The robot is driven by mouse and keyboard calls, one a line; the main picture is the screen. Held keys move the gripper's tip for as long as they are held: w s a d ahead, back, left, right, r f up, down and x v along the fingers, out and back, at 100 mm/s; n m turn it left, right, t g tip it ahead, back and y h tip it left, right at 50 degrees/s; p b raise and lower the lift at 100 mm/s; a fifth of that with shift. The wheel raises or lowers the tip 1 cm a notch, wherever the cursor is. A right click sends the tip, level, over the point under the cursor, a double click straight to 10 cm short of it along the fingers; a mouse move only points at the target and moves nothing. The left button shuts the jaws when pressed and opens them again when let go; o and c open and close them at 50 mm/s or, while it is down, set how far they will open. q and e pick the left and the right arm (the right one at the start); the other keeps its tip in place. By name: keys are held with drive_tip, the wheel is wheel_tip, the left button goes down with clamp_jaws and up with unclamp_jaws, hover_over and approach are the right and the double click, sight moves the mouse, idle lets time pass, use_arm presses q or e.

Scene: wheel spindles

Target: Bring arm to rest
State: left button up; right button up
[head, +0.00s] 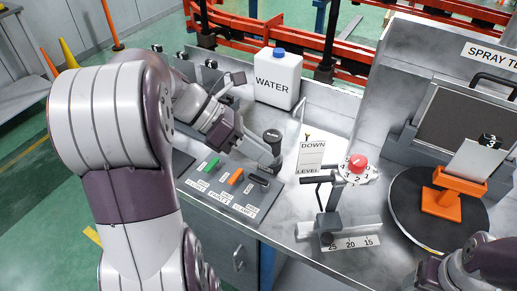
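My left arm (110,125) comes in from the left, its large grey and purple links filling that side. It bends back toward the bench, and its gripper (262,154) hangs over the bench just behind the button panel and beside a black-topped knob (272,136). The fingers are small and partly merged with the grey bench, so I cannot tell if they are open or shut, or whether they touch anything. Part of my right arm (480,265) shows at the lower right corner. Its gripper is out of view.
The panel (205,188) has green, orange and black switches. A white WATER container (278,80) stands behind. A red-knobbed dial (357,163) and a lever over a scale (328,225) are centre right. A dark round turntable (405,205) carries an orange stand (441,204).

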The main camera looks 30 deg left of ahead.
use_arm(q)
drive_tip(key=shift+a+r, duration=0.2)
idle(0.4)
